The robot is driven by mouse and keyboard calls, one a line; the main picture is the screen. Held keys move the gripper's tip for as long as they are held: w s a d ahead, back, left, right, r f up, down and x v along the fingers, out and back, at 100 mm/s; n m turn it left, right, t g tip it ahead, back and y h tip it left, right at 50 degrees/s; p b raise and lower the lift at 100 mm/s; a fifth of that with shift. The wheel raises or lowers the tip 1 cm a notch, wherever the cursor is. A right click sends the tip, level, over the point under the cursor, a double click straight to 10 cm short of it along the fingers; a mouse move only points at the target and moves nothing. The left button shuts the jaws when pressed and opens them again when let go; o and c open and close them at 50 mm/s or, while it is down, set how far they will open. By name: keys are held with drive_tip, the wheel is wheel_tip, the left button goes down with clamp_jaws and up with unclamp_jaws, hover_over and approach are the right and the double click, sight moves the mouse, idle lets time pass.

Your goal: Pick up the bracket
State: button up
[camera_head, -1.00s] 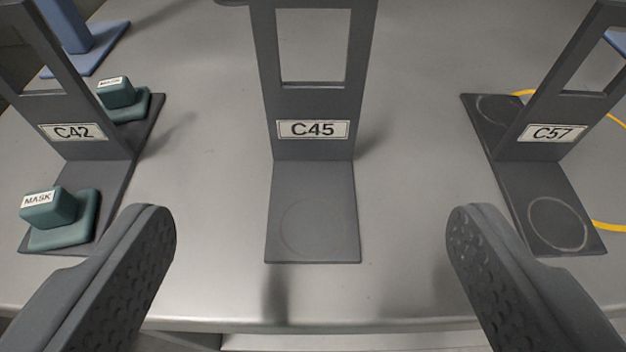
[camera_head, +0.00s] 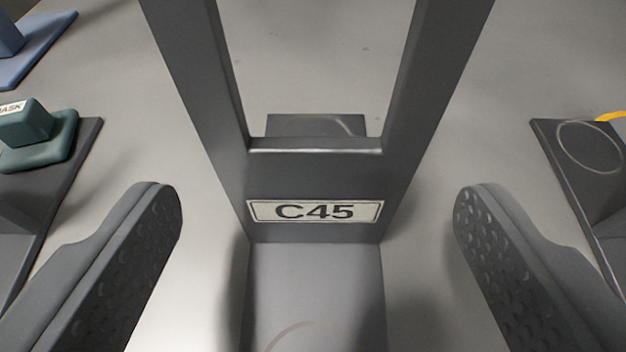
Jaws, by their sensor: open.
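A dark grey bracket (camera_head: 312,170) labelled C45 stands upright on the table in the middle of the view. It has a large window opening in its upright plate and a flat foot (camera_head: 315,285) toward me, with part of its base showing behind. Its top is cut off by the frame. My gripper (camera_head: 318,215) is open, with one finger on each side of the bracket. Clear gaps show between both fingers and the bracket, so neither appears to touch it.
At left a dark bracket base (camera_head: 75,150) carries a teal block (camera_head: 35,135) with a partly visible label. A blue stand (camera_head: 30,50) is at the upper left. At right is another dark base (camera_head: 585,160) with a ring mark. Bare grey table (camera_head: 110,60) lies between them.

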sight(316, 198)
drive_tip(key=x, duration=0.1)
drive_tip(key=b+x, duration=0.1)
drive_tip(key=x, duration=0.1)
drive_tip(key=shift+w+f, duration=0.1)
drive_tip(key=shift+f, duration=0.3)
drive_tip(key=shift+w, duration=0.2)
drive_tip(key=c, duration=1.4)
drive_tip(key=shift+r, duration=0.1)
drive_tip(key=shift+c, duration=0.2)
drive_tip(key=shift+r, duration=0.1)
